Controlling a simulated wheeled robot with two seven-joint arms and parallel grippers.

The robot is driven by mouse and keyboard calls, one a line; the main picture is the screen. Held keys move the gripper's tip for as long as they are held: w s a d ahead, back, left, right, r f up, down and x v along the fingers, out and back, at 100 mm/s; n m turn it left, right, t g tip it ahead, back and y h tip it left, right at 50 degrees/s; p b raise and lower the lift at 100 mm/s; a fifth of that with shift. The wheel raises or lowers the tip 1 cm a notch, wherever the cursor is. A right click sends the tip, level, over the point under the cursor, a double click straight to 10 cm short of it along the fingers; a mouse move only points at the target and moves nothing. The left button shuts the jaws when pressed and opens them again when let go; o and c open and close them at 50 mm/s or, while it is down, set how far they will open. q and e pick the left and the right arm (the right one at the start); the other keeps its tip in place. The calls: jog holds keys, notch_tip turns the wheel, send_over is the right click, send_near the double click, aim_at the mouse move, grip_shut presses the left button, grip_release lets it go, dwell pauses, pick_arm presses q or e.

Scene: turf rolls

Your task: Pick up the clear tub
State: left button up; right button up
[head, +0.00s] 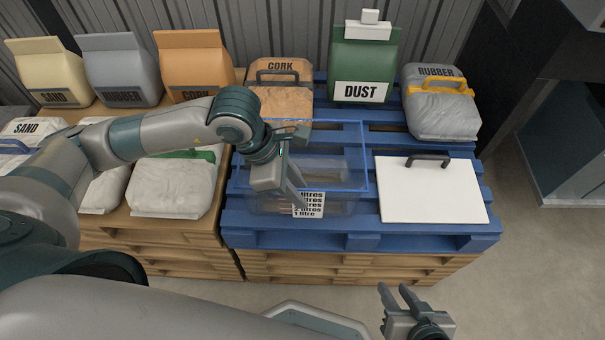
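The clear tub (345,160) stands on the blue pallet (290,239). It is see-through with a blue rim and a white label marked in litres on its front. My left gripper (289,197) points down over the tub's left front part, close to its near wall. Whether its fingers are inside the tub, touching it or closed on the wall I cannot tell. The gripper and forearm hide part of the tub's left side. My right gripper (398,292) is low at the front, away from the pallet, with its fingers apart and empty.
A white lid or board (430,190) with a black handle lies right of the tub. Behind stand a CORK bag (281,100), a green DUST bag (362,65) and a grey RUBBER bag (440,112). More bags fill the wooden pallet at left. Floor is clear at right.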

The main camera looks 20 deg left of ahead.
pick_arm(q)
jog(key=shift+d+f, duration=0.15)
jog(key=shift+f, duration=0.15)
send_over(308, 217)
jog(key=shift+w+f, duration=0.1)
jog(key=shift+f, duration=2.3)
jog(key=shift+c, duration=0.6)
grip_shut()
jog(key=shift+r, duration=0.1)
